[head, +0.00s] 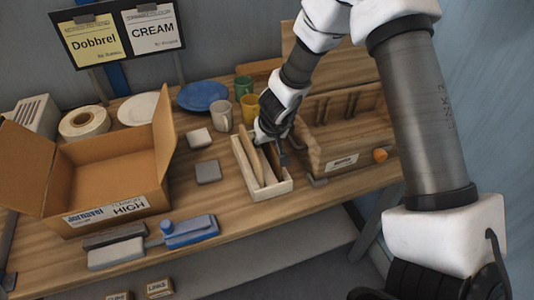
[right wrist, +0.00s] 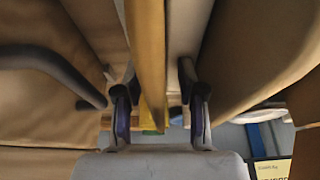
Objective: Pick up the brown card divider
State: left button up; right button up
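A pale open box (head: 284,187) on the table holds upright brown card pieces, among them a light tan one (head: 258,167). My right gripper (head: 271,146) points down into this box at its back part. In the right wrist view a brown card divider (right wrist: 147,55) stands edge-on between the two fingers of the right gripper (right wrist: 156,95). A gap shows between the card and the right-hand finger; the left-hand finger is close to the card, and I cannot tell whether it touches. My left gripper is not in view.
Left stands an open cardboard box (head: 105,178) with raised flaps. A wooden rack (head: 345,140) stands close right of the pale box. Mugs (head: 222,113) and a blue plate (head: 203,96) are behind. A blue tool (head: 190,231) lies at the front edge.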

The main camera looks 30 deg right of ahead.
jog(key=shift+s+r, duration=0.15)
jog(key=shift+r, duration=0.05)
jog(key=shift+c, duration=0.3)
jog(key=shift+s, duration=0.15)
grip_shut()
notch_tip(320, 180, up, 18)
jog(key=p, duration=1.7)
jog(key=shift+f, duration=0.15)
